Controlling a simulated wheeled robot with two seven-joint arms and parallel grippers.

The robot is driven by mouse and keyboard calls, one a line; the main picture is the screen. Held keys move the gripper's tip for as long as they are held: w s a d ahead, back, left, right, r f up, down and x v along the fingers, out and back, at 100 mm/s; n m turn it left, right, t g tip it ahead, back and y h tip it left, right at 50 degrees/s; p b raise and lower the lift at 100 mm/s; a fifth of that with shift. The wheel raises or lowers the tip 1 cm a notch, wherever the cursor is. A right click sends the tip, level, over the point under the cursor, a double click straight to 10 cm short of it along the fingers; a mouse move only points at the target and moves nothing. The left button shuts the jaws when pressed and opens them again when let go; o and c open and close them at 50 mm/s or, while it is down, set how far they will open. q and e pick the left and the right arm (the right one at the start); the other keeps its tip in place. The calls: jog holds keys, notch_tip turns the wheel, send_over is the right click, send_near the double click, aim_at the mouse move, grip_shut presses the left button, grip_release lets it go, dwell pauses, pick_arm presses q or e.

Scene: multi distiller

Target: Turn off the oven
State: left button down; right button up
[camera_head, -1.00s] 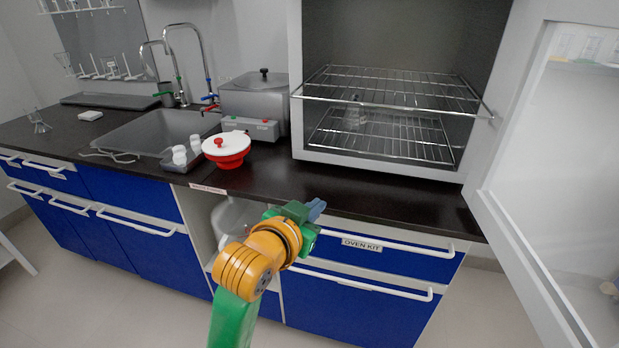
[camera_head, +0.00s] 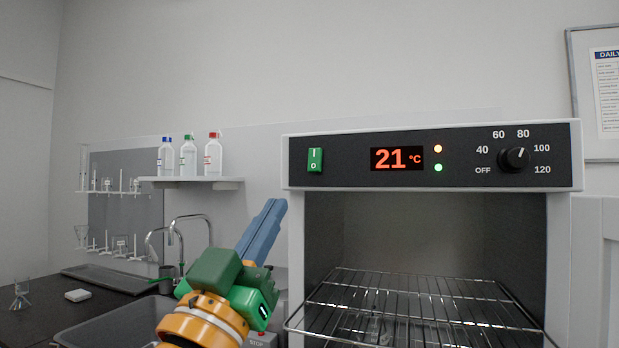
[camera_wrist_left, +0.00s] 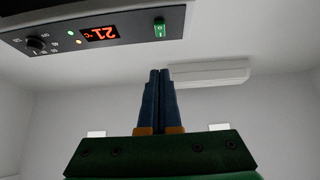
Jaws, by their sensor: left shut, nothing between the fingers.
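The oven (camera_head: 297,250) stands at the right of the head view, its chamber open at the front with a wire rack (camera_head: 430,300) inside. Its black panel carries a green rocker switch (camera_head: 315,160), a red display (camera_head: 396,158) reading 21 °C, an orange and a green light, both lit, and a black knob (camera_head: 514,158) whose mark points between 80 and 100. My left gripper (camera_head: 270,212) is shut and empty, pointing up to the left of the oven, below the switch and apart from it. In the left wrist view the switch (camera_wrist_left: 159,28) shows above the closed fingertips (camera_wrist_left: 159,75). My right gripper is out of view.
The open oven door (camera_head: 594,270) stands at the right. A shelf (camera_head: 190,182) with several bottles hangs on the left wall above the sink and taps. The space in front of the oven's panel is clear.

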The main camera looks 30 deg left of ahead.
pick_arm(q)
jog(key=p, duration=1)
send_near(315, 165)
jog(key=s+r, duration=0.2)
jog(key=s, duration=0.1)
jog(key=w, duration=0.2)
jog(key=w+r+p, duration=0.1)
jog(key=w, duration=0.1)
jog(key=w+a, duration=0.1)
jog(key=w, duration=0.1)
jog(key=shift+w+r+p, duration=0.3)
jog(key=shift+w+r, duration=0.1)
jog(key=shift+w+a+f, duration=0.1)
jog(key=shift+w, duration=0.25)
